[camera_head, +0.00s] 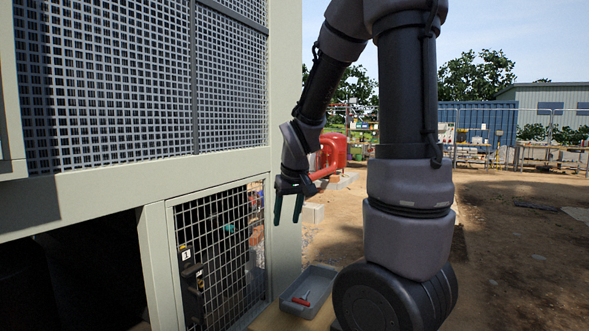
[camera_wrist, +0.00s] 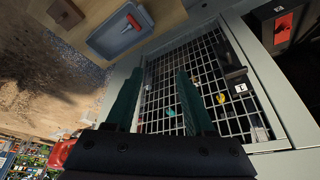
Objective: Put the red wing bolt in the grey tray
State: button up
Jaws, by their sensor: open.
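The red wing bolt (camera_head: 301,301) lies inside the grey tray (camera_head: 319,275), on its floor. Both also show at the top of the wrist view, the bolt (camera_wrist: 132,22) within the walls of the tray (camera_wrist: 101,41). My gripper (camera_head: 287,220) is open and empty, its fingers pointing down, above and to the left of the tray in the head view. In the wrist view the two dark green fingers (camera_wrist: 156,72) stand apart in front of a mesh panel, with nothing between them.
The mesh panel (camera_head: 215,250) is in the chiller housing beside my gripper, with a dark opening (camera_head: 80,275) to its left. The tray sits on a tan surface (camera_head: 272,320). Red pipework (camera_head: 331,155) stands behind. Open dirt ground (camera_head: 520,240) lies to the right.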

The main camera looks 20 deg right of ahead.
jog(key=s+a+r+m+t+y, duration=0.1)
jog(key=s+a+r+m, duration=0.1)
jog(key=s+r, duration=0.5)
jog(key=s+a+r+m+t+y, duration=0.1)
jog(key=s+a+r+m+t, duration=0.1)
jog(key=s+r, duration=0.6)
jog(key=shift+s+a+r, duration=0.25)
jog(key=shift+s+a, duration=0.15)
